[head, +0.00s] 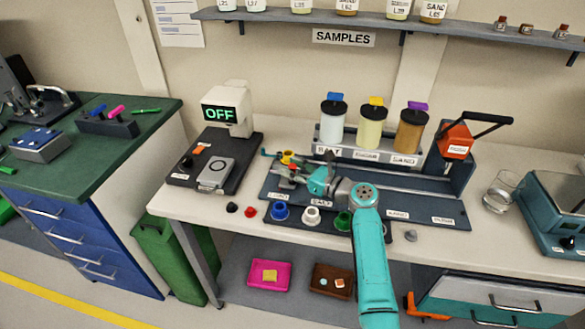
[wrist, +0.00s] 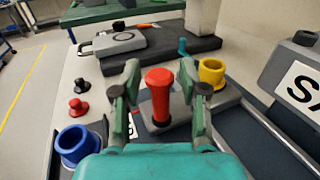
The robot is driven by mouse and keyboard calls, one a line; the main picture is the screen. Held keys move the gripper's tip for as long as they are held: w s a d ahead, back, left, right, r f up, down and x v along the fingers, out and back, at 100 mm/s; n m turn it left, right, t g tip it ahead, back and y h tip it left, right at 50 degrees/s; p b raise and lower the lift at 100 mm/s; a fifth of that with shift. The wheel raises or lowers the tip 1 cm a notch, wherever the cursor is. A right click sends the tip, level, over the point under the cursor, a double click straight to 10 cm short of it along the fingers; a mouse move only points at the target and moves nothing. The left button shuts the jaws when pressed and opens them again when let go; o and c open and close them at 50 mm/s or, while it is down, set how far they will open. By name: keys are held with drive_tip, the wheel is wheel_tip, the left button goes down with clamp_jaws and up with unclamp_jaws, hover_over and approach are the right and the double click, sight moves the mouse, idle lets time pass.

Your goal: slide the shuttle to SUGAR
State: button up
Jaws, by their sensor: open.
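The shuttle is a grey block (wrist: 165,118) with an upright red knob (wrist: 159,95), at the left end of the dark rail bed (head: 430,206). My gripper (wrist: 160,75) is open, with one finger on each side of the red knob; I cannot tell whether they touch it. In the head view my gripper (head: 296,176) hides most of the shuttle. Small labels line the rail's front edge; the right-hand ones are hard to read.
Blue (head: 279,210), white (head: 311,214) and green (head: 343,220) cups stand along the rail's front. A yellow cup (wrist: 211,73) is close beside the right finger. A press with a black lever (head: 470,120) stands at the right end. The OFF display device (head: 222,112) is at left.

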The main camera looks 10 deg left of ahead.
clamp_jaws()
drive_tip(key=shift+d, duration=0.1)
drive_tip(key=d, duration=1.6)
drive_tip(key=s+d, duration=0.1)
drive_tip(key=d, duration=0.7)
unclamp_jaws()
drive_tip(key=shift+w, duration=0.1)
drive_tip(key=v, duration=1.2)
